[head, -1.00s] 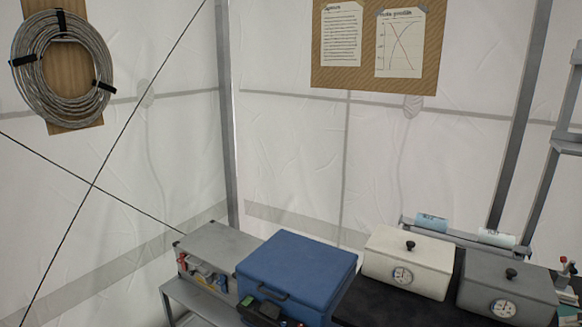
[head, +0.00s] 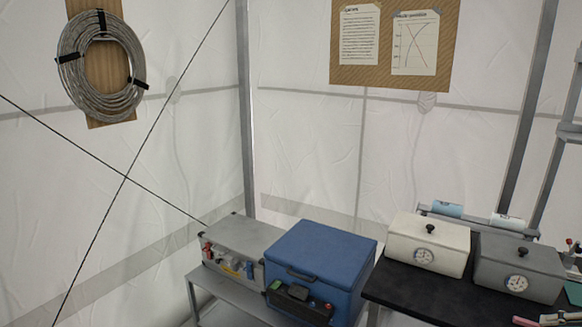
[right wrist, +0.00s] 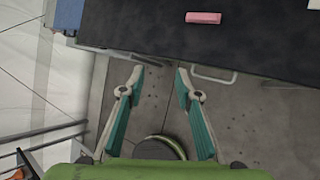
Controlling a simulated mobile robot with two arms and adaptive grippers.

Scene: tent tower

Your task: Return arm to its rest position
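My right gripper (right wrist: 153,85) shows in the right wrist view. Its two teal-padded fingers are spread apart with nothing between them. It hangs above the grey floor, just short of the black tabletop (right wrist: 140,25) at the top of that view. The fingers do not appear to touch anything. No arm or gripper of mine is clearly seen in the head view. My left gripper is in neither view.
A blue box (head: 325,258) stands beside a grey metal case (head: 240,240) on a low bench. A white gauge box (head: 430,240) and a grey gauge box (head: 520,262) sit on the black table.

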